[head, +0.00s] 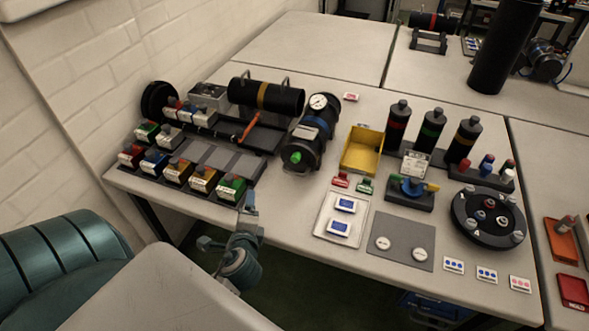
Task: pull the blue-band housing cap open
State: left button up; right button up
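The blue-band housing (314,127) is a dark cylinder lying on the table in the head view. Its blue band is around the middle, and a round white gauge (318,101) sits on top. The cap (301,150) is the dark near end, with a green knob (296,157) on its face; it appears seated against the body. My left gripper (249,202) is at the table's front edge, left of and nearer than the cap, apart from it. Its fingers are small and seen edge-on, so their opening is unclear. My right gripper is not in view.
Several coloured boxes (203,181) stand left of the housing. A yellow-banded cylinder (266,96) lies behind left. A yellow bin (362,149) stands right, and a clear tray (340,220) lies front right. The tabletop (284,203) directly before the cap is mostly bare.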

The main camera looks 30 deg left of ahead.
aim_at(294, 174)
pick_arm(q)
jog(key=w+m+t, duration=0.1)
jog(key=m, duration=0.2)
jog(key=w+m+t, duration=0.1)
jog(key=m, duration=0.1)
jog(key=w+d+r+m+t, duration=0.1)
jog(key=w+m, duration=0.1)
jog(key=m, duration=0.1)
jog(key=shift+r+m+t+h, duration=0.1)
jog(key=shift+m+t+h, duration=0.2)
jog(key=shift+t+h, duration=0.1)
jog(key=w+d+m+t+h, duration=0.1)
jog(key=m, duration=0.2)
jog(key=w+d+f+m+h, duration=0.1)
jog(key=m, duration=0.2)
jog(key=w+d+m+t+h, duration=0.1)
jog(key=m, duration=0.2)
jog(key=shift+w+f+t, duration=0.1)
jog(key=shift+f+t, duration=0.2)
jog(key=shift+f, duration=0.05)
jog(key=shift+w+d+f+m+h, duration=0.2)
jog(key=shift+m+h, duration=0.2)
jog(key=shift+m, duration=0.4)
jog(key=shift+w+m, duration=0.2)
jog(key=shift+m, duration=0.1)
jog(key=p+x, duration=0.2)
jog(key=x, duration=0.8)
jog(key=shift+w+d, duration=0.1)
jog(key=shift+w, duration=0.1)
